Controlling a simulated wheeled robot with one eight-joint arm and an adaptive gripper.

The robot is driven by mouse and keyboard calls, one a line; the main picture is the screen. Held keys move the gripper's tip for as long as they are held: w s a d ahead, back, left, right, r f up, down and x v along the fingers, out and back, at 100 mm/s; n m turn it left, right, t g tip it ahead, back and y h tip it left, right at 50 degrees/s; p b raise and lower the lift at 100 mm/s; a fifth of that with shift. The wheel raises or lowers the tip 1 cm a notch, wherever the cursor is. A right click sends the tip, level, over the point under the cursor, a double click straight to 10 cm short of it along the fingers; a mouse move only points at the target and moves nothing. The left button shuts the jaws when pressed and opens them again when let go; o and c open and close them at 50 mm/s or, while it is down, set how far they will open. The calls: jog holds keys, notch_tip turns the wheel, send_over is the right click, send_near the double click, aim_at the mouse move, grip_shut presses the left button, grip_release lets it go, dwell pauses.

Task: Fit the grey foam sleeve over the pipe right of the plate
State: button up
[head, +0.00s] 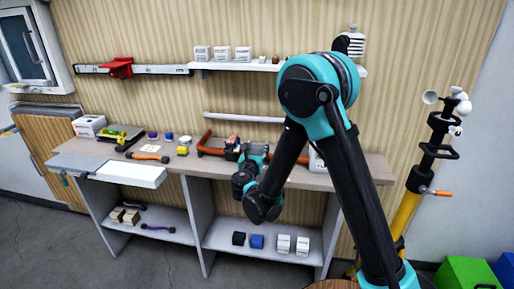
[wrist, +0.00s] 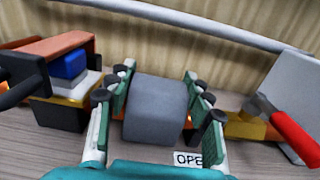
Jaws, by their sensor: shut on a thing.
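The grey foam sleeve (wrist: 155,110) sits between the two green-sided fingers of my gripper (wrist: 158,85) in the wrist view, and the gripper is shut on it. A white label reading "OPE" (wrist: 188,159) lies in front; I cannot single out the plate.
A block with a blue top (wrist: 68,66) stands left of my gripper. A pale panel (wrist: 293,95) and a red-handled tool (wrist: 294,128) are at the right. A white rail (wrist: 190,25) runs along the wall.

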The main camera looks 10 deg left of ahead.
jog(key=shift+f, duration=0.55)
dwell(0.4)
jog(key=o, duration=1)
jog(key=shift+c, duration=0.2)
jog(key=o, duration=0.5)
jog(key=shift+r, duration=3.5)
